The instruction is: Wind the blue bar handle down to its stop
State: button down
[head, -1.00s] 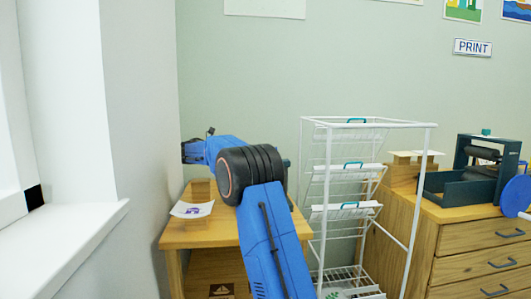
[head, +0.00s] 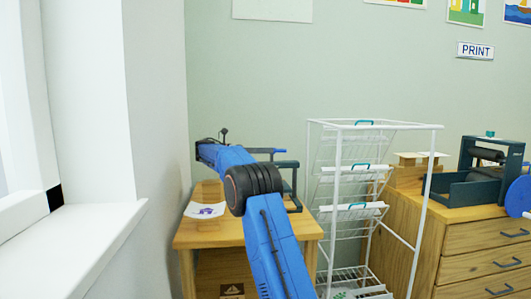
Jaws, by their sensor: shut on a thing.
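The blue bar handle (head: 266,150) shows as a thin level bar above a dark press frame (head: 295,182) on the small wooden table. Its left part is hidden behind my blue forearm. My gripper (head: 218,139) is at the far end of that forearm, to the left of the bar's visible part. It is shut on the handle, but my arm hides its fingertips and the grip itself. Most of the press is hidden behind my elbow, so the height of its moving part cannot be seen.
The wooden table (head: 299,228) stands by the wall, with a printed sheet (head: 205,211) on its left. A white wire rack (head: 328,213) stands close on the right. Further right, a drawer cabinet (head: 460,240) bears a dark roller press (head: 470,180). A white sill (head: 90,245) is at left.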

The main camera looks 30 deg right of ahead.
jog(key=c, duration=1.4)
grip_release()
jog(key=shift+c, duration=0.2)
jog(key=shift+r, duration=0.15)
notch_tip(320, 180, up, 10)
jog(key=shift+f, duration=0.15)
jog(key=shift+c, duration=0.2)
